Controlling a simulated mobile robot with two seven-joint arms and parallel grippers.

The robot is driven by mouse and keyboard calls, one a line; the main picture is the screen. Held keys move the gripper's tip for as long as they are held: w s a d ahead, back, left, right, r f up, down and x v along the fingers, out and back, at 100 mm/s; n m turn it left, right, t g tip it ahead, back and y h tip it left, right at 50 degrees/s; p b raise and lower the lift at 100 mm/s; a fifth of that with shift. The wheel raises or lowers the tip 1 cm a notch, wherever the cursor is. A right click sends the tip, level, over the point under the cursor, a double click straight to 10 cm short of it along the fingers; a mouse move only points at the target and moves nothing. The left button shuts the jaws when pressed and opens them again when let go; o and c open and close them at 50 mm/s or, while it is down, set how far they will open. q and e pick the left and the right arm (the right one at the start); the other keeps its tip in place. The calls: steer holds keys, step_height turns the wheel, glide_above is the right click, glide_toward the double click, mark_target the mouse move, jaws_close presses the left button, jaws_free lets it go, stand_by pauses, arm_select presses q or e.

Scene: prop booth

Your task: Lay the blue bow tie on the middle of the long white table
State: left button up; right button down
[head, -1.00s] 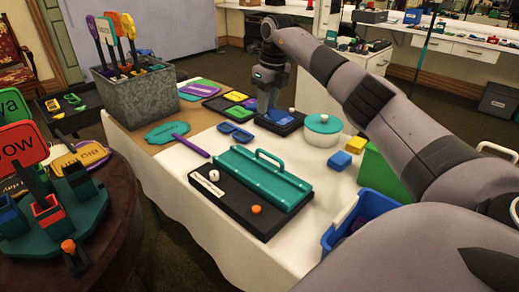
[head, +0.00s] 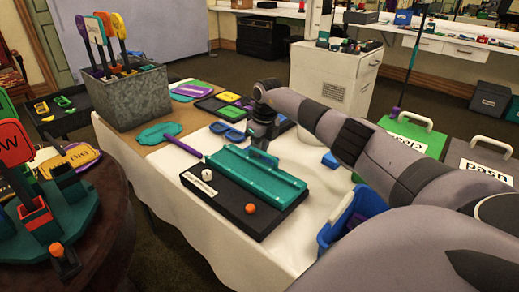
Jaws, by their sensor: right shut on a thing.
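My right gripper (head: 263,146) shows over the far side of the teal-lidded black case. My left gripper is not in view.
The near cloth-covered table (head: 190,215) holds the black case (head: 225,203), blue glasses (head: 228,131) and a grey metal bin (head: 130,97). A blue basket (head: 340,225) sits at its right. Green (head: 415,134) and grey (head: 480,160) lidded boxes stand beyond my right arm.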

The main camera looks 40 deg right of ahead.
steer(key=shift+f, duration=0.1)
steer(key=c, duration=0.9)
jaws_free()
steer(key=shift+r, duration=0.35)
step_height(320, 180, up, 12)
steer(key=s+p, duration=0.1)
steer(key=shift+s+f, duration=0.2)
steer(key=shift+s, duration=0.2)
steer(key=shift+d, duration=0.1)
